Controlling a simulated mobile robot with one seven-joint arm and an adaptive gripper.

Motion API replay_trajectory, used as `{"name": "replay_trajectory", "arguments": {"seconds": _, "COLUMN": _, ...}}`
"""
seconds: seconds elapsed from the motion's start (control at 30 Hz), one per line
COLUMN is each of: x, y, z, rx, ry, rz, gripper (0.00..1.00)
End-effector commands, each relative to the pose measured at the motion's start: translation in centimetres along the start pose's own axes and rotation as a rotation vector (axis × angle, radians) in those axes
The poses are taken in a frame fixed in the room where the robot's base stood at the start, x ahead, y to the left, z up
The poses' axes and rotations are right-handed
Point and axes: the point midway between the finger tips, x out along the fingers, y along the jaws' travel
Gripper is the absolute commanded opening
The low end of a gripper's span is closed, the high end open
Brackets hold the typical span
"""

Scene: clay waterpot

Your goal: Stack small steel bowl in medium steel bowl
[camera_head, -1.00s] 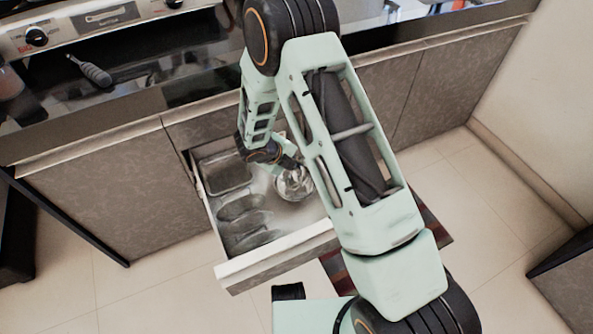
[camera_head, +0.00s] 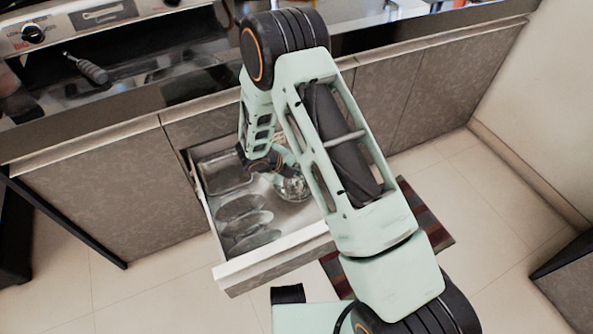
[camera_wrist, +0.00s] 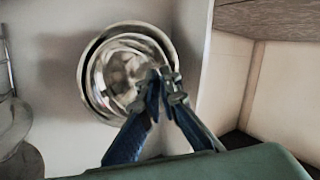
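The medium steel bowl (camera_wrist: 88,101) shows as a shiny outer rim in the wrist view, on the drawer floor. The small steel bowl (camera_wrist: 118,77) shows within that rim, a little off-centre; how deep it sits I cannot tell. My gripper (camera_wrist: 163,76) is over the right side of the bowls. Its two fingertips are close together on the small bowl's rim and appear shut on it. In the head view the steel bowls (camera_head: 293,188) are partly hidden by my arm, and the fingertips are hard to make out.
The open drawer (camera_head: 275,262) also holds a rectangular tray (camera_head: 224,177) at the back left and several round dishes (camera_head: 241,208) along the left. The drawer wall stands close to the right of the bowls. The counter edge (camera_head: 150,101) is above the drawer.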

Motion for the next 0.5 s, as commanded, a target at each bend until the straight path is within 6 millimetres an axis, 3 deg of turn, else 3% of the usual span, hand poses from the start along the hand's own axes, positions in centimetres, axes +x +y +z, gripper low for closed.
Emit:
{"name": "replay_trajectory", "arguments": {"seconds": 0.17, "x": -0.04, "y": -0.03, "z": 0.02, "rx": 0.0, "ry": 0.0, "rz": 0.0, "gripper": 0.21}}
{"name": "replay_trajectory", "arguments": {"seconds": 0.5, "x": -0.39, "y": -0.3, "z": 0.03, "rx": 0.0, "ry": -0.001, "rz": 0.0, "gripper": 0.22}}
